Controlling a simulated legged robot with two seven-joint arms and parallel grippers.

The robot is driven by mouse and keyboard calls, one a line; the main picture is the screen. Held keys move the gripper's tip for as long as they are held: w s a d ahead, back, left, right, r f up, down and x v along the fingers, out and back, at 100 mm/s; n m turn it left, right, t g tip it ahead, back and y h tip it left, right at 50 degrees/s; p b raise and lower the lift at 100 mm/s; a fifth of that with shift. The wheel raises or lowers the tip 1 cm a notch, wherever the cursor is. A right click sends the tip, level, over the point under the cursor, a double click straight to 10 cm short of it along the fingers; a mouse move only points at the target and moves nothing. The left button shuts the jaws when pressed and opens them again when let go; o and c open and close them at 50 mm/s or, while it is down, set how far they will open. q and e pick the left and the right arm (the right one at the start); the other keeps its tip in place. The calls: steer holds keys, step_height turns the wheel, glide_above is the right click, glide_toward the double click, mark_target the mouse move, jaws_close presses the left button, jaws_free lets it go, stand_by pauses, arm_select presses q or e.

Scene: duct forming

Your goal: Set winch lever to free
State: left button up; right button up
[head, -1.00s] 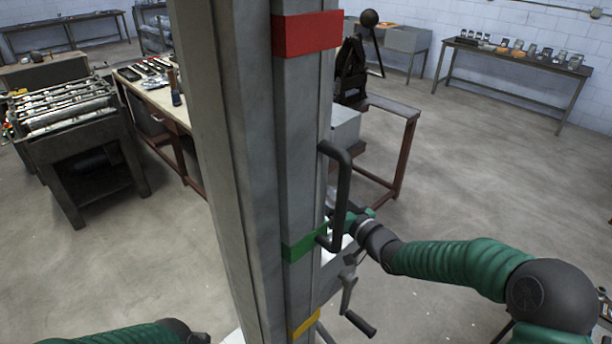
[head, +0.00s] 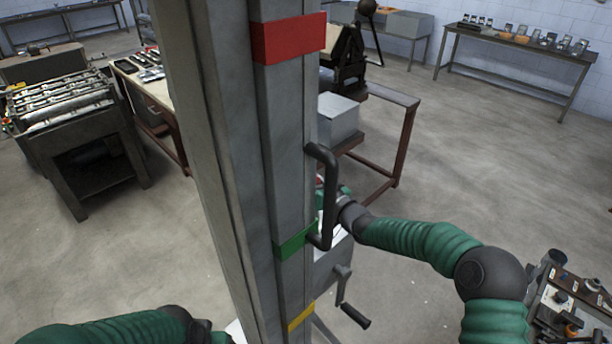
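A tall grey mast (head: 285,130) stands in front of me with a red band (head: 290,38), a green band (head: 295,243) and a yellow band (head: 301,316). A black bar handle (head: 329,190) is on its right side, between red and green. Below it, a grey winch housing (head: 330,262) carries a crank with a dark grip (head: 355,316). I cannot pick out a separate winch lever. My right gripper (head: 345,190) is behind the black handle, mostly hidden; its opening and any contact cannot be told. My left gripper (head: 221,338) barely shows at the bottom edge.
A roller machine (head: 75,105) and a workbench (head: 135,80) stand behind to the left. A red-framed bench (head: 402,150) stands behind the mast. A long table (head: 520,50) is along the back wall. A cluttered bench (head: 565,300) is at lower right. Floor between is clear.

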steer(key=shift+d, duration=0.6)
steer(key=shift+c, duration=1.1)
steer(key=shift+s+r, duration=0.2)
jaws_close()
arm_select(q)
steer(key=shift+s, duration=0.15)
arm_select(e)
steer(key=shift+w+a+f, duration=0.1)
steer(key=shift+w+a, duration=0.1)
steer(key=shift+a, duration=0.25)
steer(key=shift+f, duration=0.1)
arm_select(q)
steer(key=shift+f, duration=0.1)
